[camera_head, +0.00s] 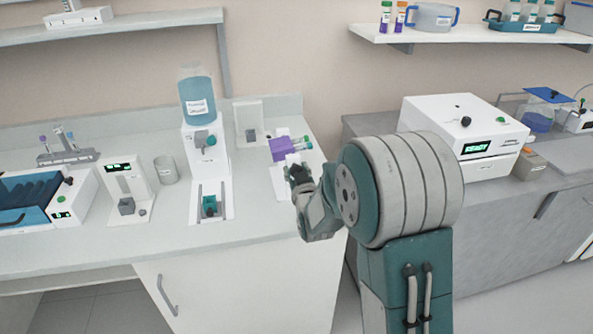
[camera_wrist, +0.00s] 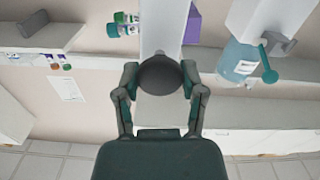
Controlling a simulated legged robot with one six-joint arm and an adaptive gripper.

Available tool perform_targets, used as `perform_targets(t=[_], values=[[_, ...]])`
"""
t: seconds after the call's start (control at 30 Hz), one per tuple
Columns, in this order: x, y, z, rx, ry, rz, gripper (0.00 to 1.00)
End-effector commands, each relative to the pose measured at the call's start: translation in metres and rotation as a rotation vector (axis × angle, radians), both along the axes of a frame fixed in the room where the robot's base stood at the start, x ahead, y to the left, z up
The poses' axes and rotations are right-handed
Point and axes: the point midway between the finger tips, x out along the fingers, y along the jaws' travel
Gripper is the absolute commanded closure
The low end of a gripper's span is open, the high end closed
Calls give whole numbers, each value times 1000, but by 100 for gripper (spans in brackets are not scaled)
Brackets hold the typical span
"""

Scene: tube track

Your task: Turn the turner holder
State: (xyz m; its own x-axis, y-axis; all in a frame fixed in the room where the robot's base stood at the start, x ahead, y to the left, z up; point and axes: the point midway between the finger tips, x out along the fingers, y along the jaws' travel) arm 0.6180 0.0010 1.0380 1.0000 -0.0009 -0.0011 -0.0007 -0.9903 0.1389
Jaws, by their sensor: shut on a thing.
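The turner is a white stand (camera_head: 279,184) near the right end of the left counter. A purple block (camera_head: 281,149) is at its top, with a green-capped tube (camera_head: 303,141) lying sideways beside it. The purple block also shows in the wrist view (camera_wrist: 193,24), left of the blue bottle there. My gripper (camera_head: 298,178) is at the near side of the stand. In the wrist view my gripper (camera_wrist: 160,88) is shut on a dark round knob (camera_wrist: 160,72) in front of the white stand. The knob is hidden behind my gripper in the head view.
A water dispenser with a blue bottle (camera_head: 197,99) stands just left of the turner. A white panel with a dark knob (camera_head: 249,123) is behind it. A white machine (camera_head: 462,130) stands on the right bench. A gap separates the two benches.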

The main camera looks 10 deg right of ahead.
Motion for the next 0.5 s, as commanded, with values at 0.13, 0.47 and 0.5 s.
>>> perform_targets(t=[0.13, 0.47, 0.5], values=[[1, 2, 0, -138, -1, 2, 95], [1, 3, 0, -452, -1, 3, 95], [1, 4, -1, -489, -1, 4, 95]])
